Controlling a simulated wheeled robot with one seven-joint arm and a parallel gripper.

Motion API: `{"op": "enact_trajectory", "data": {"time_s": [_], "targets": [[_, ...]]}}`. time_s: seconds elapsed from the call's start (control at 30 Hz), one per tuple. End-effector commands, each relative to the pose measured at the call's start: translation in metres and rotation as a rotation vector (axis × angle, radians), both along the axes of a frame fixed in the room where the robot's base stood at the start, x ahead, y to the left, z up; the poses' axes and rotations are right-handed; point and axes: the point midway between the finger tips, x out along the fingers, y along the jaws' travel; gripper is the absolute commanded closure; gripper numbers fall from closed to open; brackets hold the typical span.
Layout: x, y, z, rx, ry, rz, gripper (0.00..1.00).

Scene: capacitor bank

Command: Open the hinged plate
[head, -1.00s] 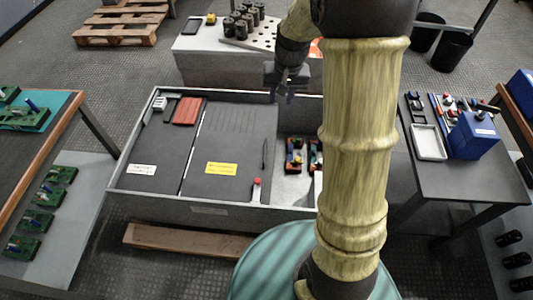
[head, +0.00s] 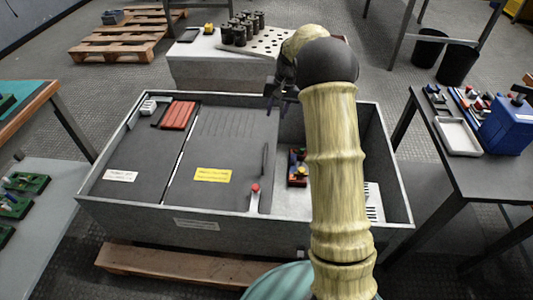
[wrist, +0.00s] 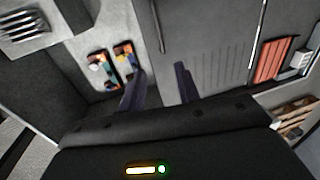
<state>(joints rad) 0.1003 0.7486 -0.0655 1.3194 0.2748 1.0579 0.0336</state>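The hinged plate (head: 215,145) is a flat dark grey panel with a yellow label, lying closed in the top of a grey metal cabinet (head: 240,222). A thin dark handle (head: 265,158) stands at its right edge, and a red-knobbed latch (head: 254,192) sits near its front right corner. In the wrist view the plate (wrist: 208,35) is on the right and the handle (wrist: 157,25) lies beyond the fingers. My gripper (head: 278,103) is above the cabinet's far side, near the plate's far right corner. Its fingers (wrist: 157,88) are apart, with nothing between them.
An open bay with coloured components (head: 297,168) lies right of the plate, partly hidden by my arm. A second dark panel (head: 130,165) and red block (head: 178,115) are left. A side table with a blue box (head: 508,127) stands right; a wooden beam (head: 180,268) lies in front.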

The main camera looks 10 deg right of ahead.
Motion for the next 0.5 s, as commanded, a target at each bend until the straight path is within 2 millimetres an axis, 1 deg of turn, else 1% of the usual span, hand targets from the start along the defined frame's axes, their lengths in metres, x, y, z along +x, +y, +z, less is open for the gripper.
{"op": "enact_trajectory", "data": {"time_s": [0.3, 0.37, 0.5], "targets": [[0.0, 0.0, 0.0, 0.0, 0.0, 0.0, 0.67], [0.0, 0.001, -0.003, 0.0, 0.001, 0.0, 0.67], [0.0, 0.003, -0.019, 0.0, 0.002, 0.001, 0.67]]}}
